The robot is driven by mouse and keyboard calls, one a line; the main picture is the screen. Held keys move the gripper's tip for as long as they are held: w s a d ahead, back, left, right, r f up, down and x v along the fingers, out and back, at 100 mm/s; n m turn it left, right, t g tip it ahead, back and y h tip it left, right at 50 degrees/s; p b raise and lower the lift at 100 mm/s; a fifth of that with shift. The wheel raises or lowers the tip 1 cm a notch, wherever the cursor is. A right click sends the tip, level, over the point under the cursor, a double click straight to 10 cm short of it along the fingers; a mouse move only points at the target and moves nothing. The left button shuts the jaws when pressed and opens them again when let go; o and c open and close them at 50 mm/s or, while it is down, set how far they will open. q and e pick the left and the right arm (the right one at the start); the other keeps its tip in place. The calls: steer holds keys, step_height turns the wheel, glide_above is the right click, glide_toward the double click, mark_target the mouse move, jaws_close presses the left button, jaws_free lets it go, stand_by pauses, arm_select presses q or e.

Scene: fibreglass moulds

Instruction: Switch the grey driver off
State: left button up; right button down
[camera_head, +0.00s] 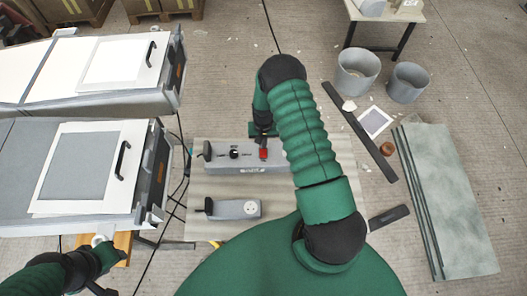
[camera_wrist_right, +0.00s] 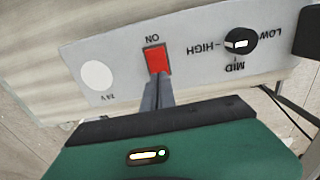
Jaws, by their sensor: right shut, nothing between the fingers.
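The grey driver (camera_head: 215,163) is a long box on a pale board, with a dark dial and a red switch (camera_head: 264,154). In the right wrist view the driver's top face (camera_wrist_right: 115,60) carries the red switch (camera_wrist_right: 156,60) beside the word ON, and a dial (camera_wrist_right: 240,41) marked LOW, MID and HIGH. My right gripper (camera_wrist_right: 164,85) is shut and empty, its fingertips right at the switch's near edge; I cannot tell whether they touch. The switch's position is unclear. My left gripper (camera_head: 100,287) is at the lower left, its fingers mostly hidden.
A smaller grey box (camera_head: 234,209) lies on the board (camera_head: 207,230) nearer me. Two moulds (camera_head: 75,170) (camera_head: 100,75) stand at the left, with cables beside them. Buckets (camera_head: 357,72), a dark bar (camera_head: 360,130) and a greenish sheet (camera_head: 450,200) are at the right.

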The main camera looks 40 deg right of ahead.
steer(key=shift+a+r+p, duration=0.2)
steer(key=shift+r+p, duration=0.6)
steer(key=shift+r, duration=0.45)
step_height(320, 180, up, 5)
steer(key=p, duration=0.3)
steer(key=shift+d+f, duration=0.1)
steer(key=shift+f, duration=0.1)
